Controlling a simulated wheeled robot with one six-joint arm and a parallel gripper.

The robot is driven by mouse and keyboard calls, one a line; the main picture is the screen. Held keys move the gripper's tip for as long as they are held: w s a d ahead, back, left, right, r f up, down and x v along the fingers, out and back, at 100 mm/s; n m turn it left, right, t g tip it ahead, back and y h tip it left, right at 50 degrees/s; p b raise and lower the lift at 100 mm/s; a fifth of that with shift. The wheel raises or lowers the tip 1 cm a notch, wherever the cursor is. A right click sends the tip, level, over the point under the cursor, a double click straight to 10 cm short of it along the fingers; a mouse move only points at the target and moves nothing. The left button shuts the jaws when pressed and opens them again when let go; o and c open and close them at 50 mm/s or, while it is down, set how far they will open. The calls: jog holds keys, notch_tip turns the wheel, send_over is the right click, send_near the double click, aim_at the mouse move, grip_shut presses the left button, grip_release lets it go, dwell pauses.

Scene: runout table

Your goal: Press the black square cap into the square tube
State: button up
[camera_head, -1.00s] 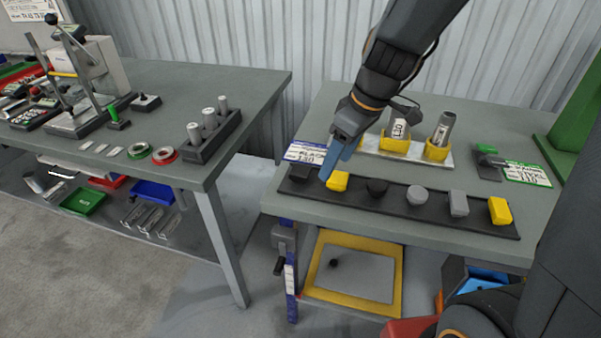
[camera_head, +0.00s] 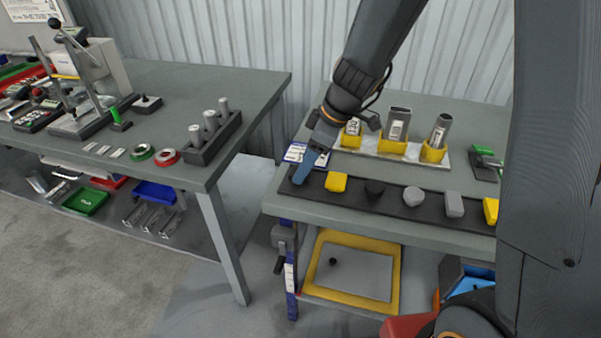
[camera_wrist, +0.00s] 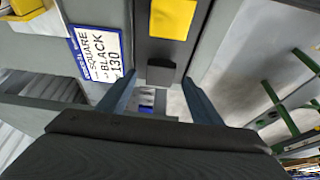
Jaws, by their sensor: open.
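The black square cap (camera_wrist: 160,73) shows in the wrist view on the dark strip, just beyond and between the fingertips. My gripper (camera_wrist: 159,80) is open around empty space, with one finger on each side of the view. In the head view my gripper (camera_head: 302,178) is low over the left end of the strip and hides the black cap. Three tubes stand in yellow holders behind: a left tube (camera_head: 353,127) partly covered by my gripper, a middle tube (camera_head: 397,124) with an angular opening, and a round right tube (camera_head: 441,130). I cannot tell which is square.
The dark strip (camera_head: 385,203) also carries a yellow cap (camera_head: 336,182), a black cap (camera_head: 374,190), a round grey cap (camera_head: 413,196), a square grey cap (camera_head: 453,204) and another yellow one. The label (camera_wrist: 100,55) reads "SQUARE BLACK 130". A second table (camera_head: 250,87) stands left, across a gap.

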jog(key=shift+x, duration=1.05)
jog(key=shift+c, duration=0.4)
jog(key=c, duration=1.1)
jog(key=shift+o, duration=0.2)
